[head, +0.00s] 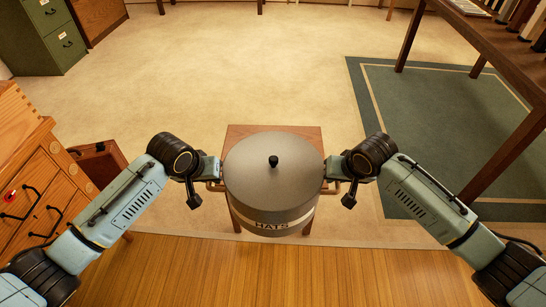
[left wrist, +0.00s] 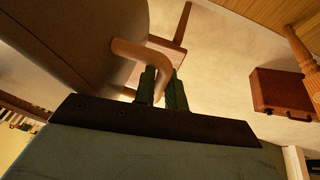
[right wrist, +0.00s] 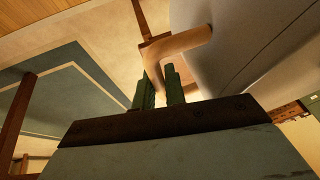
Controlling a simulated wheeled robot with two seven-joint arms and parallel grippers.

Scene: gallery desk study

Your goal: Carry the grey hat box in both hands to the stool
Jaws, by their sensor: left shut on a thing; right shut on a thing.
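The grey hat box (head: 272,180) is round, with a lidded top, a dark knob and a pale band reading HATS. It is upright between my two grippers. My left gripper (head: 214,186) is shut on its left handle, a tan loop (left wrist: 143,52) in the left wrist view. My right gripper (head: 333,187) is shut on its right handle, which shows in the right wrist view (right wrist: 178,45). The wooden stool (head: 245,131) is below and behind the box, which hides most of its top. I cannot tell whether the box touches it.
A wooden drawer cabinet (head: 35,185) stands at the left, with a brown case (head: 103,160) beside it. A green filing cabinet (head: 42,35) is at the back left. A table (head: 490,45) stands over a green rug (head: 430,125) at the right. The floor beyond the stool is clear.

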